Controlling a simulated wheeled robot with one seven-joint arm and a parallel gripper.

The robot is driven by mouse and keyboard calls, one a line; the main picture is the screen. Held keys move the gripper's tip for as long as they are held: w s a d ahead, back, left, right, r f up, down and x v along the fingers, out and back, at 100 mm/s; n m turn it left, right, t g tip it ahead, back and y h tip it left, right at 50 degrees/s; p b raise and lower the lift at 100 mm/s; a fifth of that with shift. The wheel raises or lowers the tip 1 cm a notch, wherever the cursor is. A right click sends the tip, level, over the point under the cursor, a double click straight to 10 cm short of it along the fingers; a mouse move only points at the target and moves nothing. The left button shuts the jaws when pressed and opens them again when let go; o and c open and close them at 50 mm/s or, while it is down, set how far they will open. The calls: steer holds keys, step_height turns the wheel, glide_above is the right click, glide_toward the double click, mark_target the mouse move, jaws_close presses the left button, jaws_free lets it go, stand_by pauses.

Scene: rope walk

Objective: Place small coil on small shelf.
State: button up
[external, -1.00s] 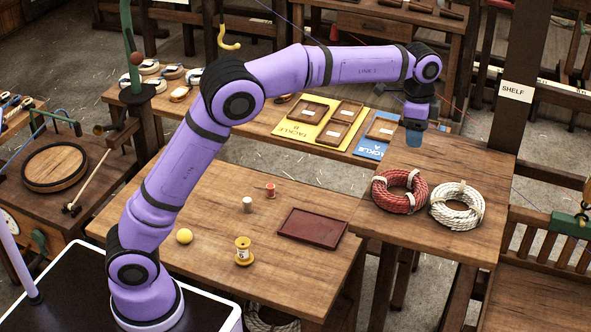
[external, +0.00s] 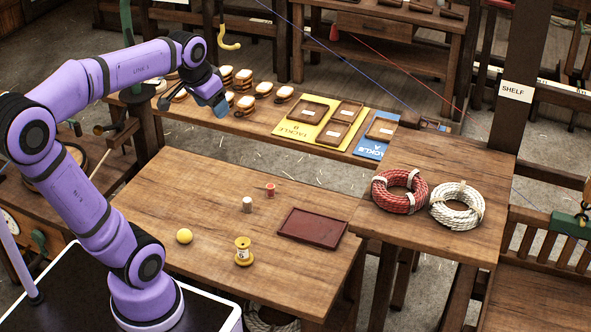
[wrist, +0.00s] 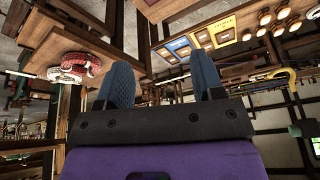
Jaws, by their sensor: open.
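Two rope coils lie side by side on the wooden table at the right: a red coil with pale ties (external: 379,194) and a white coil (external: 441,213). They look close in size, so I cannot tell which is the small coil. They also show in the wrist view, the red one (wrist: 75,69) and the white one (wrist: 77,46). A sign reading SHELF (external: 515,91) is on the post behind that table; no separate small shelf is clearly seen. My gripper (external: 219,103) is open and empty, above the back bench, far left of the coils. Its blue fingers are apart in the wrist view (wrist: 164,85).
The front table (external: 170,210) bears a yellow ball (external: 184,236), a spool (external: 243,251), two small reels and a dark red tray (external: 311,228). The back bench holds wooden blocks (external: 245,102) and yellow and blue tackle boards (external: 325,123). Another coil lies under the front table (external: 268,321).

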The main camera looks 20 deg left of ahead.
steer(key=s+a+f+n, duration=0.2)
steer(key=s+a+f, duration=0.1)
steer(key=s, duration=0.2)
steer(key=s+a+f+n+t+y, duration=0.1)
steer(key=s+a+f+n, duration=0.1)
steer(key=s, duration=0.4)
step_height(320, 180, down, 2)
steer(key=shift+a+f, duration=0.25)
steer(key=shift+a, duration=0.5)
